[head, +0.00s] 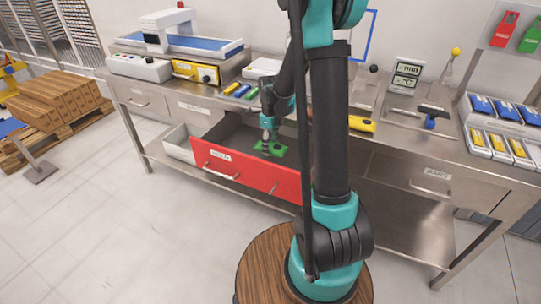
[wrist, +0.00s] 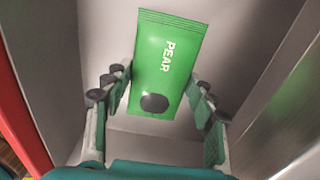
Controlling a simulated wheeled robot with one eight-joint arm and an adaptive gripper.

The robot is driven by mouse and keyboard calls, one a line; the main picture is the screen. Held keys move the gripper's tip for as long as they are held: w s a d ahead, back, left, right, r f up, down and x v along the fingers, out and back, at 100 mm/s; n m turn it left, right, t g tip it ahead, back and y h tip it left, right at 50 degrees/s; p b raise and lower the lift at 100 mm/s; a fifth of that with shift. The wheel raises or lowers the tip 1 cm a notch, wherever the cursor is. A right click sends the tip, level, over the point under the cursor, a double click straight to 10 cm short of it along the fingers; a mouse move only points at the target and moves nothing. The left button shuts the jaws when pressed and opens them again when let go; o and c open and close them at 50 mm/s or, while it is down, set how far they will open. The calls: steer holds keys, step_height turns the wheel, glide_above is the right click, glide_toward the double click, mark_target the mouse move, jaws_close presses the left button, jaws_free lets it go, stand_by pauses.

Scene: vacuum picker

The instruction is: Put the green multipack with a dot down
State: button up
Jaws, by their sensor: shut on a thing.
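The green multipack (wrist: 167,62) is labelled PEAR and has a dark round dot near its lower end. It lies between the two fingers of my gripper (wrist: 159,84) in the wrist view, and my gripper is shut on it. In the head view the green pack (head: 276,149) shows under my gripper (head: 268,140), within the open red-fronted drawer (head: 245,171). The wrist view shows the drawer's bare grey floor (wrist: 100,30) around the pack. I cannot tell whether the pack touches that floor.
The drawer's red front and metal side wall (wrist: 285,85) flank my gripper. On the steel bench are blue, yellow and green packs (head: 242,91), a yellow tool (head: 362,124) and a tray of packs (head: 500,148). A pallet of boxes (head: 58,103) stands left.

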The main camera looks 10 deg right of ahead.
mark_target(271, 161)
steer(key=shift+f, duration=2.75)
steer(key=shift+f, duration=0.1)
steer(key=o, duration=1.4)
step_height(271, 161, up, 12)
steer(key=shift+r, duration=0.15)
